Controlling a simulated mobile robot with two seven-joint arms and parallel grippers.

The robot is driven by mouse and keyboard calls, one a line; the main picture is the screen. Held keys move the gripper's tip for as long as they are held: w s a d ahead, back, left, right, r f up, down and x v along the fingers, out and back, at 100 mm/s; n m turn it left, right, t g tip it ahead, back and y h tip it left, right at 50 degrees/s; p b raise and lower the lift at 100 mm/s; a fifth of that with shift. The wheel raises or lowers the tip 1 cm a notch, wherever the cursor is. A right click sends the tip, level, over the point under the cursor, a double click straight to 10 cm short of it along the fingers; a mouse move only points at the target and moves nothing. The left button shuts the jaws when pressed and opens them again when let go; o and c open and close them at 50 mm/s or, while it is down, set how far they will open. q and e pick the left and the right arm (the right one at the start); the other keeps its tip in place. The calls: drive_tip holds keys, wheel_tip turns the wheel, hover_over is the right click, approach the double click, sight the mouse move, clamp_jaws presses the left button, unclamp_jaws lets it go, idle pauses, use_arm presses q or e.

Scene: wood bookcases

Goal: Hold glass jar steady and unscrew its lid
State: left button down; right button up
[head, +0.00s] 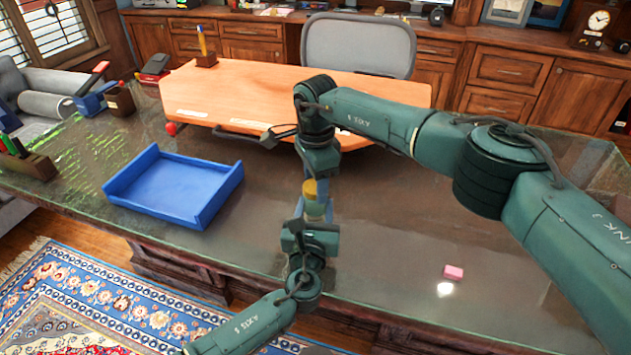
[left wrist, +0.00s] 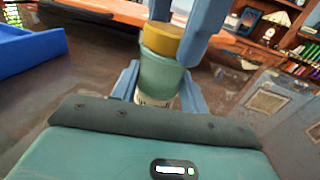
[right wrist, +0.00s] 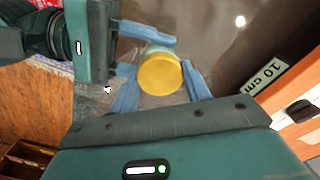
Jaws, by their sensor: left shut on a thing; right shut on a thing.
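The glass jar (left wrist: 160,78) stands upright, greenish and translucent, with a yellow lid (left wrist: 161,38) seated on top. In the head view the lid (head: 310,188) shows between my two arms, over the desk. My left gripper (left wrist: 157,90) is shut on the jar's body, a blue finger on each side. My right gripper (right wrist: 162,84) comes from above and is shut on the lid, its fingers on either side of the yellow disc. The left gripper's fingers also show behind the lid in the right wrist view. The jar's base is partly hidden.
A blue open tray (head: 172,188) lies left of the jar on the glass-topped desk (head: 385,215). A pink eraser (head: 453,272) lies to the right. A raised wooden board (head: 290,95) stands behind, with a grey chair (head: 358,45) beyond. The desk's right side looks mostly clear.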

drive_tip(key=n, duration=0.3)
drive_tip(key=shift+r, duration=0.15)
idle(0.5)
drive_tip(key=shift+r, duration=1)
drive_tip(key=shift+r, duration=2)
use_arm(q)
drive_tip(key=c, duration=0.7)
unclamp_jaws()
drive_tip(key=shift+o, duration=0.2)
